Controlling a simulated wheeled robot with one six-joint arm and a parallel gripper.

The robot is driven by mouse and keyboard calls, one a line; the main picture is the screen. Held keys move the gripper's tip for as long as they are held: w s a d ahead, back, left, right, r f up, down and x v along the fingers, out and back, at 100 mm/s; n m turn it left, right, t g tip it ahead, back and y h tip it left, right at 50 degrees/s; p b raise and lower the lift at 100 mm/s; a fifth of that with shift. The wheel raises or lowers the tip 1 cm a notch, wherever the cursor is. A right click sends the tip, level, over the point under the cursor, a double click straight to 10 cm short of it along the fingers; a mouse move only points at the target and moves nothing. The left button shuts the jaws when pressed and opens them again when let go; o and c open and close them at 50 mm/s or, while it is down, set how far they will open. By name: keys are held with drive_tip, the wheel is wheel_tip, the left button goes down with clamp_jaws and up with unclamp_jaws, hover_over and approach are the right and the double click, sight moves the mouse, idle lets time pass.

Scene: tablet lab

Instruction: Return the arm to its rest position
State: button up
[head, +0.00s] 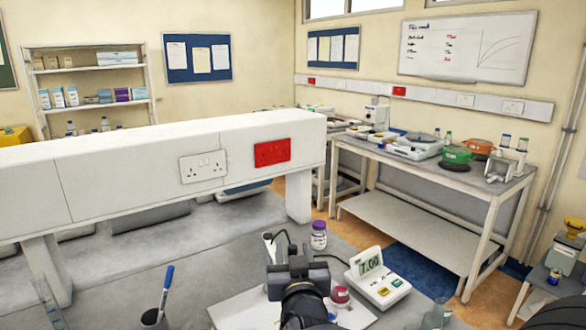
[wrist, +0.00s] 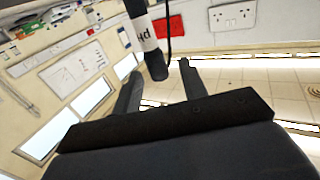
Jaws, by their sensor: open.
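My gripper (head: 297,264) is low over the bench in the head view, seen from behind, dark and partly hiding what lies beyond it. In the wrist view my gripper (wrist: 160,69) has its two dark fingers spread apart. A white and black probe marked "pH" (wrist: 148,38) shows between and beyond the fingertips, with a black cable beside it. I cannot tell how far it is from the fingers; they are not closed on it. My arm reaches forward from the bottom of the head view.
A pH meter (head: 378,278) reading 7.00 and a purple-capped bottle (head: 319,235) stand close by on the right. A red-capped jar (head: 340,296) is beside my arm. A pen pot (head: 154,319) is at left. A white shelf unit with a red panel (head: 272,152) stands behind.

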drive_tip(key=shift+w+a+f+p, duration=0.15)
drive_tip(key=shift+w+p, duration=0.2)
drive_tip(key=shift+w, duration=1.55)
drive_tip(key=shift+s, duration=0.1)
